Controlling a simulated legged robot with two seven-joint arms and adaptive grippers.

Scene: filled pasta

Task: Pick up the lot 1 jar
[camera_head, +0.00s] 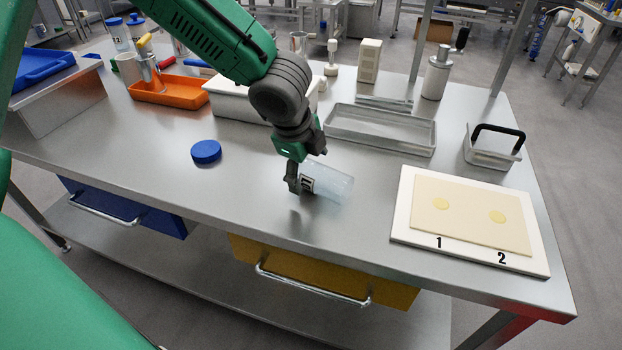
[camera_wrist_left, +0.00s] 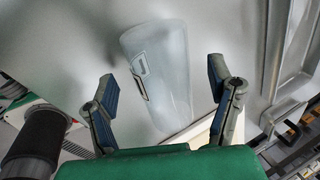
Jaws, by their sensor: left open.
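A clear jar (camera_head: 334,184) with a white and black label lies on its side on the steel table, without a lid. In the left wrist view the jar (camera_wrist_left: 166,75) shows between the spread fingers of my left gripper (camera_wrist_left: 164,88), with a gap on both sides. The gripper is open and empty. A blue lid (camera_head: 206,151) lies apart, to the left. My right gripper is not in view.
A white board (camera_head: 401,222) with a pasta sheet, marked 1 and 2, lies at the right. A metal tray (camera_head: 380,139) and a handled container (camera_head: 492,154) stand behind. An orange tray (camera_head: 185,93) is at back left. The table's front edge is near.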

